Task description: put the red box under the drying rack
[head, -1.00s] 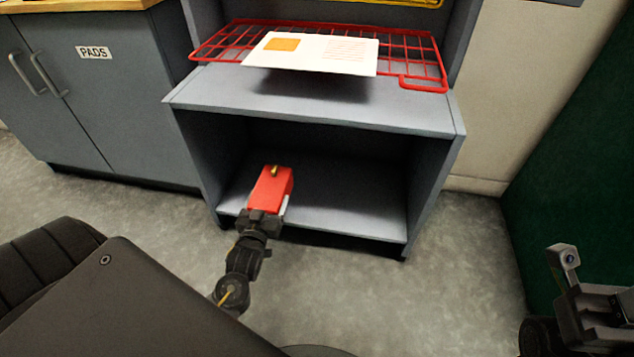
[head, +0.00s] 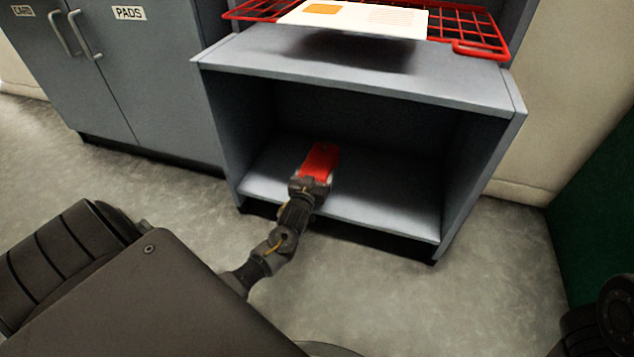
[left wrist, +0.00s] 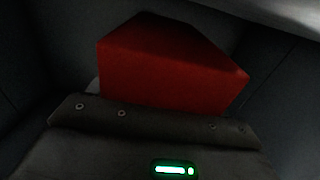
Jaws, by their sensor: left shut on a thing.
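The red box (head: 320,160) is held in my left gripper (head: 311,183), inside the open grey cubby below the rack. It also shows large and dark red in the left wrist view (left wrist: 170,70), just past the gripper's edge. My left gripper is shut on it. Whether the box touches the cubby floor (head: 390,205) I cannot tell. The red wire drying rack (head: 478,35) stands on top of the cubby unit, with a white sheet (head: 375,20) lying on it. At the lower right a dark part of my right arm shows, but its gripper fingers are not seen.
The cubby's side walls (head: 475,165) and top panel (head: 450,85) enclose the box. Cubby floor is clear to the right of the box. A grey cabinet labelled PADS (head: 150,80) stands at left, and a green panel (head: 600,210) at right.

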